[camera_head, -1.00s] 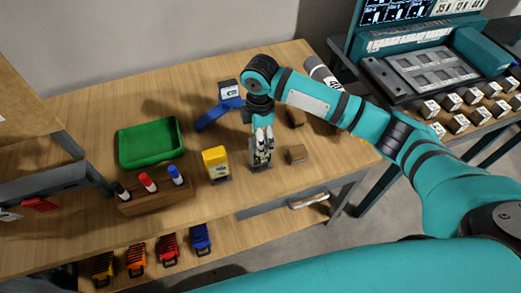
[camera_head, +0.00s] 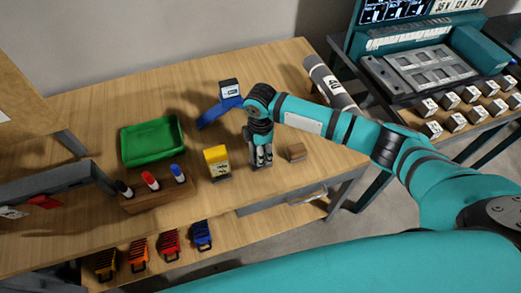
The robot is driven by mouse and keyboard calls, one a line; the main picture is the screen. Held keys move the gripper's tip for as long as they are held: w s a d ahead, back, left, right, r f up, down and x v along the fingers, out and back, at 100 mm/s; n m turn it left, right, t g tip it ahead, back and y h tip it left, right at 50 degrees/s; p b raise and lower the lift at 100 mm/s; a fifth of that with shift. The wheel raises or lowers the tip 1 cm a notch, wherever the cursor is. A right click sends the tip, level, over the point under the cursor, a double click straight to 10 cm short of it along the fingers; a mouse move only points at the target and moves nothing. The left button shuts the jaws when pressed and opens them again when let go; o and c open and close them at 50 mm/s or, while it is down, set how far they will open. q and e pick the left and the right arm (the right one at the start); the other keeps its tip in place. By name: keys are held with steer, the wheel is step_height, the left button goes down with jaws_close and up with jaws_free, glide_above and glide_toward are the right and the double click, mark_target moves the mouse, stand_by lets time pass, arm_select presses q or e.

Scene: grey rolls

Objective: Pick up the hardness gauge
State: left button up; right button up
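My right gripper (camera_head: 263,154) points down at the front of the wooden table, right of a yellow device (camera_head: 217,162). It is over a small grey-dark device (camera_head: 262,166), which seems to be the hardness gauge; most of it is hidden by the gripper. The fingers are at the device, but they are too small and overlapped to show whether they are closed on it. My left gripper is out of view.
A brown block (camera_head: 296,152) lies close right of the gripper. A blue stand with a display (camera_head: 219,109) is behind. A grey roll (camera_head: 329,81) lies at the back right. A green tray (camera_head: 151,142) and a marker holder (camera_head: 157,196) are left.

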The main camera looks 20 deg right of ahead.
jaws_close()
steer(key=shift+w+r, duration=0.1)
steer(key=shift+r+b, duration=0.35)
steer(key=shift+r, duration=0.4)
steer(key=shift+s+r+b, duration=0.4)
steer(key=shift+s+r, duration=0.1)
steer(key=shift+r, duration=0.4)
steer(key=s+a+r+b, duration=0.1)
steer(key=s+b, duration=0.1)
steer(key=s, duration=1.3)
steer(key=shift+r, duration=0.3)
steer(key=shift+a, duration=0.15)
